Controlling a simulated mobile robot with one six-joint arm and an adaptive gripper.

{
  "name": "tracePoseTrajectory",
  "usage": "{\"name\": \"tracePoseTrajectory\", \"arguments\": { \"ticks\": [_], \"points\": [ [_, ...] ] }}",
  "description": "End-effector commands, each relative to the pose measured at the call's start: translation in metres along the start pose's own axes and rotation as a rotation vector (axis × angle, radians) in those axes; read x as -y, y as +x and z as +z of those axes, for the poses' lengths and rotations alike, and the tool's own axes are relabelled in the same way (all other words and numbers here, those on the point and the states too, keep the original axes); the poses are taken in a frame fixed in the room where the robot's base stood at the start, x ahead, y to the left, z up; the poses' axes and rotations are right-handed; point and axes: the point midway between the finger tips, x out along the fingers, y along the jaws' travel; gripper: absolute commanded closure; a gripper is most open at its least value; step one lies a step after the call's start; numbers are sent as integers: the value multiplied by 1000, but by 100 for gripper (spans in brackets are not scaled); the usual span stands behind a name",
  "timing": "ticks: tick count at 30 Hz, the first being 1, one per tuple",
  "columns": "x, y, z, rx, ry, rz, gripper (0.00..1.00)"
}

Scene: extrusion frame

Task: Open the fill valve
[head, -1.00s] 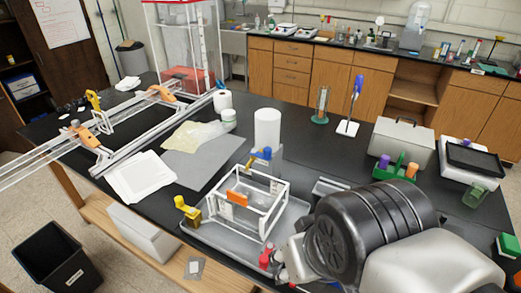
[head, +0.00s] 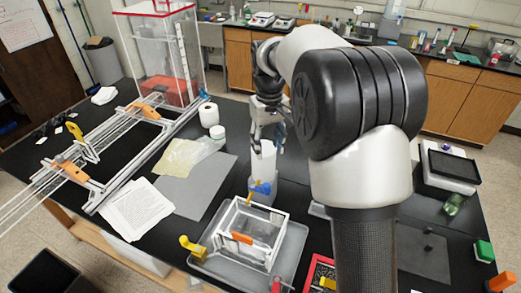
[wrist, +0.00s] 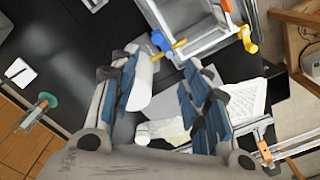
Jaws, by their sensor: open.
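A clear box with a white frame (head: 246,236) stands in a grey tray (head: 208,262). At its back is a blue valve (head: 262,188) with a yellow-orange piece, in front of a white cylinder (head: 262,164). A yellow valve (head: 192,247) sits at the left of the box and a red one (head: 277,285) at the front. I cannot tell which is the fill valve. My gripper (head: 267,138) is open, pointing down above the white cylinder. In the wrist view the blue valve (wrist: 160,41) lies just beyond my open fingertips (wrist: 160,62), apart from them; the cylinder (wrist: 141,86) shows beside the left finger.
White rails with orange clamps (head: 140,108) and papers (head: 135,210) lie at the left. A tall clear case (head: 155,55) stands behind. A scale (head: 452,165) and a green-topped item (head: 484,250) are at the right. A grey mat (head: 195,185) lies left of the cylinder.

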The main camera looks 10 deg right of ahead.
Motion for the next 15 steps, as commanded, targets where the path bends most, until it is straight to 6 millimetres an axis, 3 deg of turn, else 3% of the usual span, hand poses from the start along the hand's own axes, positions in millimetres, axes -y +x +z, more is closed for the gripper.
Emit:
{"name": "tracePoseTrajectory", "arguments": {
  "ticks": [8, 15],
  "points": [
    [-2, 20, -9, 18, -8, -4, 57],
    [-1, 67, -7, 21, -8, -4, 57]
  ]
}}
